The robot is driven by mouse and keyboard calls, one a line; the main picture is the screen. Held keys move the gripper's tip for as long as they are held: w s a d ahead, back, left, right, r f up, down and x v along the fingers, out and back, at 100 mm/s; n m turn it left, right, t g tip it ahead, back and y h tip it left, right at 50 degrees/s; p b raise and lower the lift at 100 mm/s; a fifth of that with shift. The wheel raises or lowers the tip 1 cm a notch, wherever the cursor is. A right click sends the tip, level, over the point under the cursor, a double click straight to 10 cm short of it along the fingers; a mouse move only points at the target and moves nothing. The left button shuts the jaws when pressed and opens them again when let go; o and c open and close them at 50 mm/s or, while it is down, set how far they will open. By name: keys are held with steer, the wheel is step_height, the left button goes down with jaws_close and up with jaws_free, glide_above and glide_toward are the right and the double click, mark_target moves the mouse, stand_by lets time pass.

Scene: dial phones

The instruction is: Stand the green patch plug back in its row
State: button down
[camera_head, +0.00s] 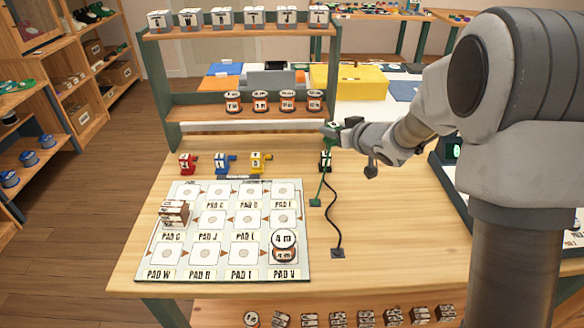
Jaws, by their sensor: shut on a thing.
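The green patch plug (331,130) is held up at the tip of my gripper (338,131), above the table's back right part. My gripper is shut on it; the fingers are small in view. A green cord runs from the plug down to a green anchor (315,202) on the table. The row holds a red plug (187,163), a blue plug (222,163), a yellow plug (257,162) and a black plug (325,160). A wider bare gap lies between yellow and black. In the picture, the green plug is just above the black one.
A pad board (228,190) in front of the row bears a brown block (174,212) and a stacked round piece (284,245). The black plug's cord runs to a dark anchor (337,253). A shelf (190,113) with labelled pieces stands behind. The table's right front is clear.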

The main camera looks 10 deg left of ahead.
steer(key=a+f+b, duration=0.1)
steer(key=a+f, duration=0.1)
steer(key=a, duration=0.1)
steer(key=a+f+b, duration=0.1)
steer(key=a+f, duration=0.1)
steer(key=a, duration=0.2)
steer(key=a+f+b, duration=0.1)
steer(key=a+f, duration=0.1)
steer(key=a, duration=0.1)
steer(key=shift+s+a+f, duration=0.2)
steer(key=shift+a, duration=0.05)
steer(key=shift+f+b, duration=0.95)
steer(key=shift+f, duration=1)
steer(key=shift+f, duration=0.1)
steer(key=shift+f, duration=0.15)
steer(key=c, duration=0.5)
jaws_free()
steer(key=shift+c, duration=0.2)
